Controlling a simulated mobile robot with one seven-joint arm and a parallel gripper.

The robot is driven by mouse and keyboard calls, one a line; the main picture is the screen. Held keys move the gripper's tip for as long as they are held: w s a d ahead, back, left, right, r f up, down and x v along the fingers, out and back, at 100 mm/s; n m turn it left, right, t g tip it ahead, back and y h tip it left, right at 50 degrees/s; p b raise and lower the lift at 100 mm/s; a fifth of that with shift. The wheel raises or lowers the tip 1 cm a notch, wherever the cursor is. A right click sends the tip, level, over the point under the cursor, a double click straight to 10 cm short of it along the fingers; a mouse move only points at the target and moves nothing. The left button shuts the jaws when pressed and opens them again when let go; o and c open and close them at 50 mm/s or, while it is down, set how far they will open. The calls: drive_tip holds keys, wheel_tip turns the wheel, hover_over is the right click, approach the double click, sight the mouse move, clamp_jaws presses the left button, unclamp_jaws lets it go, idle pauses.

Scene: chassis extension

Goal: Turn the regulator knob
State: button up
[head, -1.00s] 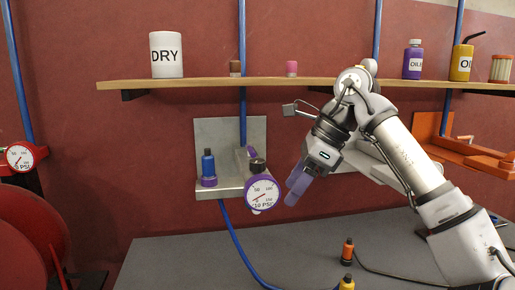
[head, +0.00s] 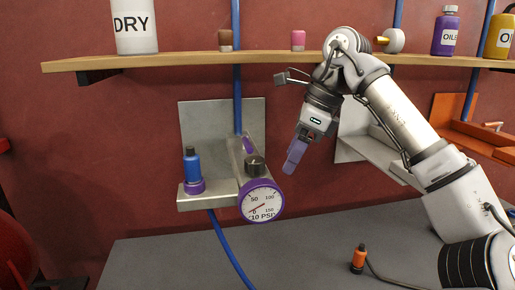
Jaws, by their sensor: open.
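The regulator knob (head: 255,164) is a small black cylinder on top of the regulator, just above a round purple-rimmed pressure gauge (head: 261,203) with a white face. The regulator sits at the right end of a grey metal bracket (head: 221,118) on the red wall. My gripper (head: 291,166) has purple fingers pointing down and slightly left. It is open and empty, to the right of the knob and apart from it. The gap between the fingers is hard to see from this side.
A blue bottle-shaped fitting (head: 192,167) with a purple base stands left of the knob on the bracket. A blue hose (head: 229,245) hangs below. An orange fitting (head: 358,259) stands on the grey bench (head: 160,265).

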sight(255, 159)
drive_tip(key=a, duration=0.2)
drive_tip(key=w+a+p, duration=0.1)
drive_tip(key=a, duration=0.1)
drive_tip(key=a+p, duration=0.1)
drive_tip(key=a, duration=0.1)
drive_tip(key=shift+w+a+r, duration=0.1)
drive_tip(key=shift+w+a, duration=0.15)
drive_tip(key=shift+w+a+f, duration=0.1)
drive_tip(key=shift+a+f, duration=0.1)
drive_tip(key=shift+a, duration=0.05)
drive_tip(key=shift+a+f, duration=0.1)
drive_tip(key=shift+f, duration=0.4)
drive_tip(key=c, duration=1)
